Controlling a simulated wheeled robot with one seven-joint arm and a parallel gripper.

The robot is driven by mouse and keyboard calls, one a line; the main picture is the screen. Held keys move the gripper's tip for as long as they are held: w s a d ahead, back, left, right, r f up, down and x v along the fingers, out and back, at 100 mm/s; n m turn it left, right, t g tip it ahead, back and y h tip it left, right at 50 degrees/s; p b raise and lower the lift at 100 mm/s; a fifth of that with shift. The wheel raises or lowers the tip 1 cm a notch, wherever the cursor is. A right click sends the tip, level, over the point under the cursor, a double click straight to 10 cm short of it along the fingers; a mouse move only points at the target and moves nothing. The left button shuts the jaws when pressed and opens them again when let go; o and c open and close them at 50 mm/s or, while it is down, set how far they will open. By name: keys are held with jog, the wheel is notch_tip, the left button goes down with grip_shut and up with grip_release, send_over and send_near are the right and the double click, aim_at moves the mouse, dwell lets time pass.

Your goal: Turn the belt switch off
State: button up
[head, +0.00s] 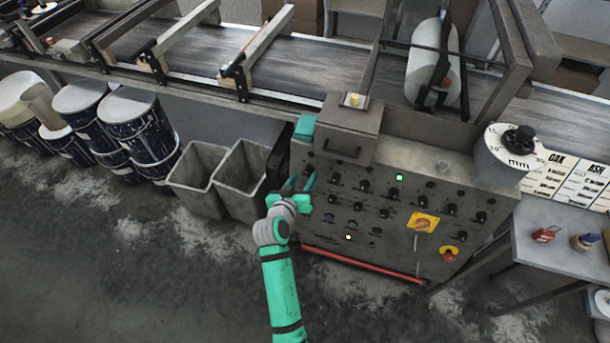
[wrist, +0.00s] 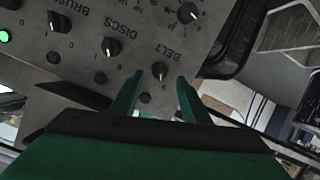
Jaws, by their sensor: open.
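The belt switch is a small black rotary knob (wrist: 160,70) with a white pointer line, beside the printed word BELT in the wrist view. It is on the face of a grey control panel (head: 385,232). My gripper (wrist: 158,82) is open, its two green fingers on either side of the knob in the picture. I cannot tell whether they touch it. In the head view my gripper (head: 299,181) is at the panel's left edge, and I cannot pick out the belt knob there. The pointer is too small to read its setting surely.
Other knobs sit close by, including the discs knob (wrist: 111,47) and the brush knob (wrist: 58,21). A green lamp (head: 399,177) is lit. A yellow-plated rotary switch (head: 422,225) and a red button (head: 449,255) are lower right. Grey bins (head: 200,178) stand left of the panel.

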jog(key=v, duration=0.7)
jog(key=shift+s+a+r, duration=0.15)
jog(key=shift+s+a, duration=0.05)
jog(key=s+f+n+y, duration=0.15)
jog(key=s+f, duration=0.25)
jog(key=s, duration=0.5)
jog(key=s+f+y, duration=0.2)
jog(key=s+f, duration=0.1)
jog(key=s, duration=0.6)
jog(key=s+d+r+t, duration=0.1)
jog(key=s+r, duration=0.4)
jog(key=s, duration=0.5)
jog(key=s+d+r+m+t, duration=0.1)
jog(key=s+r, duration=0.3)
jog(key=s, duration=0.6)
jog(key=shift+s+d+r+y, duration=0.15)
jog(key=shift+d+r+y, duration=0.25)
jog(key=shift+d, duration=0.45)
jog(key=shift+m, duration=0.25)
